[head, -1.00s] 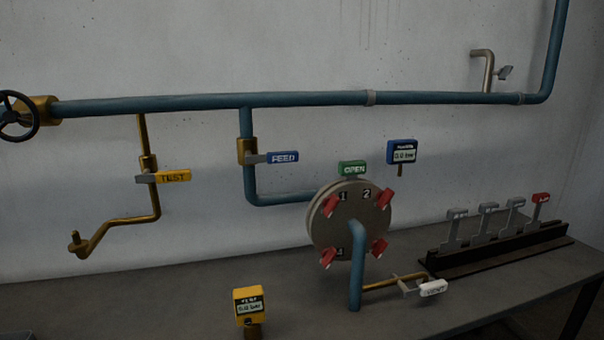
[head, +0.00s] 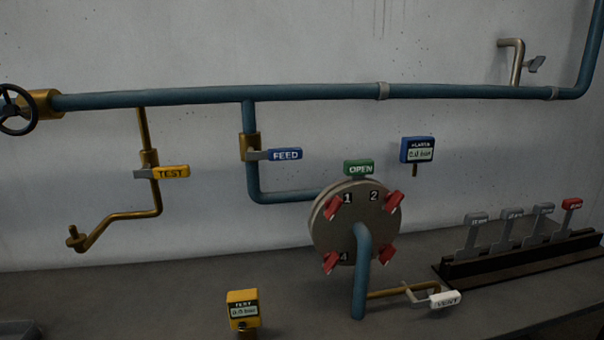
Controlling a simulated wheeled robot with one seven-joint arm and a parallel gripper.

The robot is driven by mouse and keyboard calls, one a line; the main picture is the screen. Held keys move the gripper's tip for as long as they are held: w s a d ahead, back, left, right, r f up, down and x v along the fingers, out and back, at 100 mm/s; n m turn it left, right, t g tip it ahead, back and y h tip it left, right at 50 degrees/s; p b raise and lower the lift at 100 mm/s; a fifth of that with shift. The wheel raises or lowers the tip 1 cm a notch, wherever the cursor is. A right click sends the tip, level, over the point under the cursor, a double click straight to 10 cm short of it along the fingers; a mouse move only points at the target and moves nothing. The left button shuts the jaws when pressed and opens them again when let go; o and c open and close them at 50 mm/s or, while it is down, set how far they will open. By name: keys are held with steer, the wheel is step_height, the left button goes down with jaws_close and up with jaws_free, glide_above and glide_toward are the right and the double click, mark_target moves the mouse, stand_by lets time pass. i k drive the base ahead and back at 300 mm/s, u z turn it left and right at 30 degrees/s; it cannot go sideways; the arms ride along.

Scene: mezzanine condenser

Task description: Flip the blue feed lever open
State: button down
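The blue feed lever (head: 284,154), marked FEED, sticks out to the right from a brass valve (head: 249,147) on a blue vertical pipe. The lever lies about level, across the pipe. The pipe drops from the long blue main pipe (head: 310,93) and bends right to a round grey flanged cover (head: 352,222). My gripper is in no view, so its place and state are hidden.
A yellow TEST lever (head: 170,172) is to the left. A green OPEN tag (head: 359,167) tops the cover, which has red clamps. A blue gauge (head: 417,150), white VENT lever (head: 444,299), yellow TEST gauge (head: 242,310) and lever rack (head: 520,255) are around it.

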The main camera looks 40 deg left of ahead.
mark_target(284, 154)
steer(key=u, duration=0.05)
steer(key=k, duration=1.2)
steer(key=u, duration=0.4)
steer(key=i, duration=0.8)
steer(key=z, duration=0.05)
